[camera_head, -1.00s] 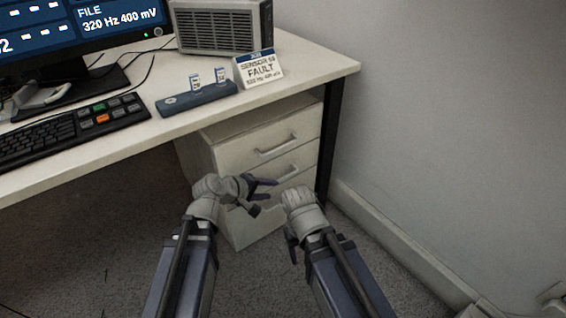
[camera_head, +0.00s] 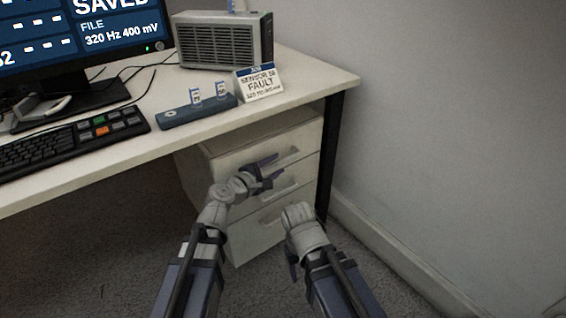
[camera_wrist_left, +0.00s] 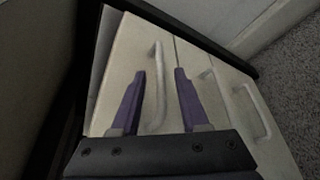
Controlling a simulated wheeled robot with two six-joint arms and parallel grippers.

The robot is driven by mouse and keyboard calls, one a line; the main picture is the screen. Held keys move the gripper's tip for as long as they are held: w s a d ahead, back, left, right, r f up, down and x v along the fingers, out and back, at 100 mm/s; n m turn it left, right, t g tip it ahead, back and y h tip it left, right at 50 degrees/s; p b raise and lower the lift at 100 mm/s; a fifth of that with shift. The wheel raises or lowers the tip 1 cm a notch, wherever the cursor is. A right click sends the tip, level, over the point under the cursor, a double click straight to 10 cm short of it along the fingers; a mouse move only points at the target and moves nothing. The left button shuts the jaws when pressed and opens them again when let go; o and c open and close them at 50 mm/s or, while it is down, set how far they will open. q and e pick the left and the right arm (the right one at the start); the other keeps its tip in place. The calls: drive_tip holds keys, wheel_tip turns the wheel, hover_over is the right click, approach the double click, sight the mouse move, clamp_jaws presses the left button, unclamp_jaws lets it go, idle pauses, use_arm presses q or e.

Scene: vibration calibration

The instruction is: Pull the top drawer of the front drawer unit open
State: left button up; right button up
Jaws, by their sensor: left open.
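The white front drawer unit (camera_head: 248,243) stands under the right end of the desk. Its top drawer (camera_head: 228,163) looks closed. The top drawer's pale bar handle (camera_head: 291,156) is partly covered by my left gripper (camera_head: 274,168). In the left wrist view, my left gripper (camera_wrist_left: 160,73) is open, with its two purple fingers on either side of the top handle (camera_wrist_left: 157,108). Gaps show between the handle and both fingers. My right gripper (camera_head: 291,259) hangs low in front of the unit, mostly hidden behind its own wrist.
The desk (camera_head: 318,88) overhangs the unit, and its dark leg (camera_head: 328,160) stands close on the right. A wall (camera_head: 440,120) rises beyond it. A keyboard (camera_head: 70,143), blue holder (camera_head: 196,111), fault sign (camera_head: 259,84) and grey vented box (camera_head: 222,40) are on the desk.

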sight(280, 163)
use_arm(q)
drive_tip(key=x, duration=0.4)
drive_tip(key=shift+w+d+f+b, duration=0.1)
drive_tip(key=shift+w+b, duration=0.15)
drive_tip(key=shift+b, duration=0.1)
clamp_jaws()
idle(1.1)
